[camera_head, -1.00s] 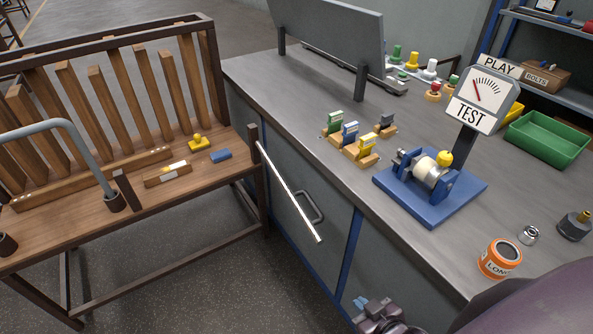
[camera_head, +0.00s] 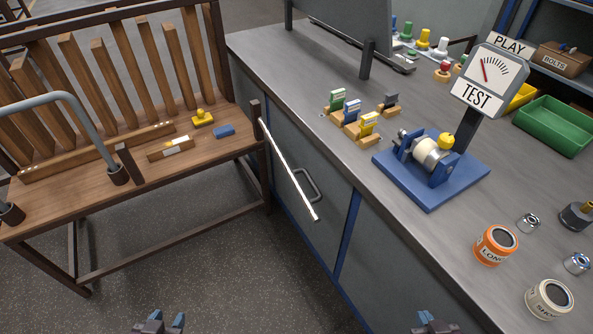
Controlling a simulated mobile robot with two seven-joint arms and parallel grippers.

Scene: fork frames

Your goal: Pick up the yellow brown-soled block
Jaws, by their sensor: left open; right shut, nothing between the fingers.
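The yellow brown-soled block (camera_head: 368,125) stands upright on the grey workbench (camera_head: 300,75), a yellow upright piece on a light brown wooden base. It is the front one of a small cluster, left of the blue test stand. My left gripper (camera_head: 160,322) shows at the bottom edge, low over the floor and open, far from the block. My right gripper (camera_head: 434,322) is at the bottom edge right of centre, in front of the workbench, shut and empty, well below the block in the picture. Both grippers are partly cut off by the frame.
Green (camera_head: 338,99), blue (camera_head: 351,111) and grey (camera_head: 390,104) blocks stand close around it. The blue test stand (camera_head: 425,195) is to its right. An orange can (camera_head: 492,246) and a white can (camera_head: 548,301) stand nearer. A wooden bench (camera_head: 80,200) is left.

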